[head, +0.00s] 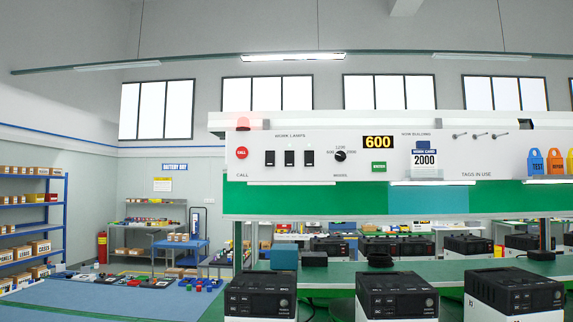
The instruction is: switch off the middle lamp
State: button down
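A white control panel (345,150) hangs above the line. Under the words WORK LAMPS are three black rocker switches: the left one (270,158), the middle one (290,158) and the right one (309,158). Their rocker positions are too small to tell. Below the panel are several strip lamps: a left one (291,183), a middle one (430,183) and a right one (548,181). All three look bright white. My gripper is not in view.
The panel also has a red CALL button (241,153), a black model knob (340,156), a yellow 600 display (378,142) and a green button (378,167). Black-topped machines (396,294) stand in front below.

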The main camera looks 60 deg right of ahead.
aim_at(289, 155)
jog(key=z, duration=0.85)
jog(key=i, duration=0.55)
jog(key=u, duration=0.05)
jog(key=k, duration=0.6)
jog(key=u, duration=0.05)
